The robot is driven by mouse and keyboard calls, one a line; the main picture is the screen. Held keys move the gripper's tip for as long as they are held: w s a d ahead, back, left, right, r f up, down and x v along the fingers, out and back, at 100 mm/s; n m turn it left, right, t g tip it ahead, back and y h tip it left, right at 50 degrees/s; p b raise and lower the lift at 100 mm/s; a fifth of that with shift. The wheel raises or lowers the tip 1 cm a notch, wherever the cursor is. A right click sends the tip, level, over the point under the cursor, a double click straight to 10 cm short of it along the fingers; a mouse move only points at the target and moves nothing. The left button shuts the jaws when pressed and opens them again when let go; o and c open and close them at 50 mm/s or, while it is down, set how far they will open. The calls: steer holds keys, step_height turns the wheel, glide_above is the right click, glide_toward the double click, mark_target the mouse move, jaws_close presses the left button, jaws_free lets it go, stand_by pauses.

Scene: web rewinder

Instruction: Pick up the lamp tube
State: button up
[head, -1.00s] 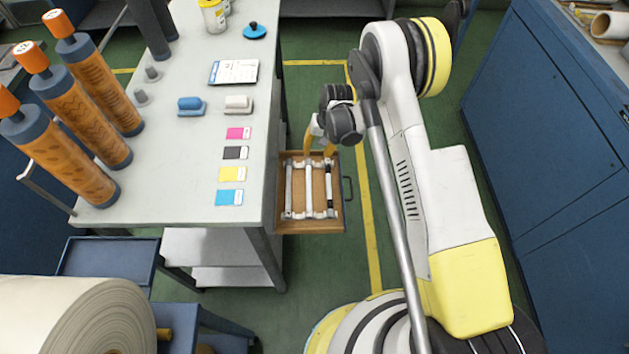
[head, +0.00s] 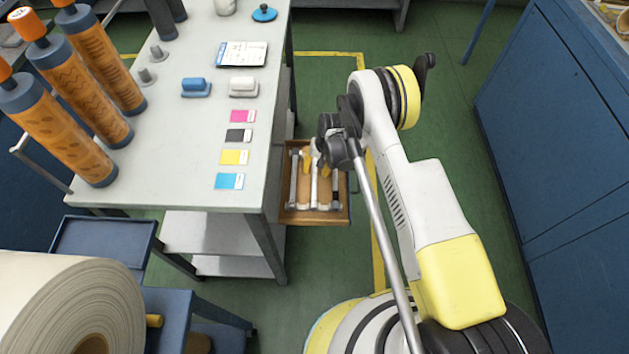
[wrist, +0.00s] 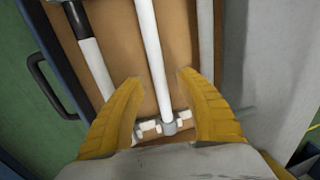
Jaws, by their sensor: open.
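Three slim tubes lie side by side in an open wooden drawer (head: 316,218). The middle lamp tube (wrist: 153,55) is plain white and ends in a grey-white holder near my gripper. The left tube in the wrist view (wrist: 97,68) is white with a dark end; a third white tube (wrist: 205,40) lies at the right. My gripper (wrist: 160,80) is open, its yellow fingers on either side of the middle tube, apart from it. In the head view my gripper (head: 316,166) is over the drawer, and my wrist hides part of the tubes.
The drawer's dark handle (wrist: 40,85) sticks out at the left in the wrist view. The grey worktable (head: 150,185) stands beside the drawer, with colour cards, stamps and orange rollers on top. A blue cabinet (head: 560,130) stands at the right. Green floor lies between.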

mark_target(315, 172)
steer(key=shift+a+f, duration=0.1)
steer(key=shift+f, duration=0.75)
steer(key=shift+r, duration=0.1)
steer(key=shift+c, duration=0.5)
jaws_close()
steer(key=shift+r, duration=0.1)
step_height(315, 172, up, 5)
steer(key=p, duration=0.2)
steer(key=shift+f+p, duration=0.2)
steer(key=shift+p, duration=0.1)
steer(key=s+d+r+p, duration=0.3)
steer(key=s+d+r, duration=0.2)
steer(key=d, duration=0.5)
steer(key=shift+d+r+p, duration=0.2)
steer(key=shift+r+p, duration=0.2)
steer(key=shift+r, duration=0.2)
